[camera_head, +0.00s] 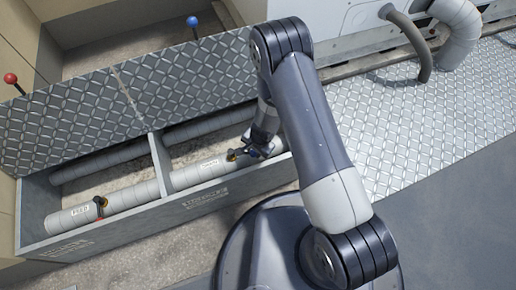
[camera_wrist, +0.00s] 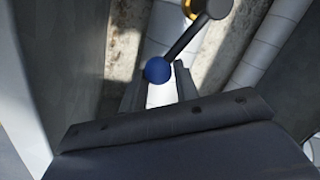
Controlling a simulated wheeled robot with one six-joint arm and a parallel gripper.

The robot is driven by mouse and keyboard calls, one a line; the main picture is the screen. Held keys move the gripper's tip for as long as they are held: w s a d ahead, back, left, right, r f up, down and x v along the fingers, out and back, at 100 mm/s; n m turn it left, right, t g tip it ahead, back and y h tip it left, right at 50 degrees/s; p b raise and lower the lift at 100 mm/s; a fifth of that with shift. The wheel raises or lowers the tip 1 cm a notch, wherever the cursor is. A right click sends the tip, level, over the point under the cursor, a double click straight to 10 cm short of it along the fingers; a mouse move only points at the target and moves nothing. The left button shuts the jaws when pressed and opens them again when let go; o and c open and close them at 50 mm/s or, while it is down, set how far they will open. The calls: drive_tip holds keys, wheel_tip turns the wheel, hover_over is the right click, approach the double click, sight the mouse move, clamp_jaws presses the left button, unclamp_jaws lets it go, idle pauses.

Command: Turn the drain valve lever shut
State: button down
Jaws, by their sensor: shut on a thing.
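A valve (camera_head: 233,155) with a brass body sits on the front pipe in the right bay of the trough. Its dark lever (camera_wrist: 186,38) with a blue ball end (camera_wrist: 157,70) shows in the wrist view. The lever slants from a grey hub at the upper right down to the ball. My gripper (camera_head: 256,150) reaches down into the trough beside this valve. In the wrist view its two fingers stand on either side of the ball, shut on the lever's end. In the head view my gripper partly hides the lever.
A second valve (camera_head: 100,206) with a red handle is on the pipe in the left bay. A divider (camera_head: 160,163) separates the bays. Tread-plate covers (camera_head: 75,125) lie behind. Upright rods with a red ball (camera_head: 10,78) and a blue ball (camera_head: 192,21) stand further back.

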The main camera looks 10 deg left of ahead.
drive_tip(key=shift+s+a, duration=0.15)
drive_tip(key=shift+s, duration=0.05)
drive_tip(key=c, duration=1.1)
unclamp_jaws()
drive_tip(key=shift+w, duration=0.1)
drive_tip(key=p+v, duration=0.5)
drive_tip(key=v, duration=0.5)
drive_tip(key=shift+r, duration=0.4)
drive_tip(key=shift+c, duration=0.2)
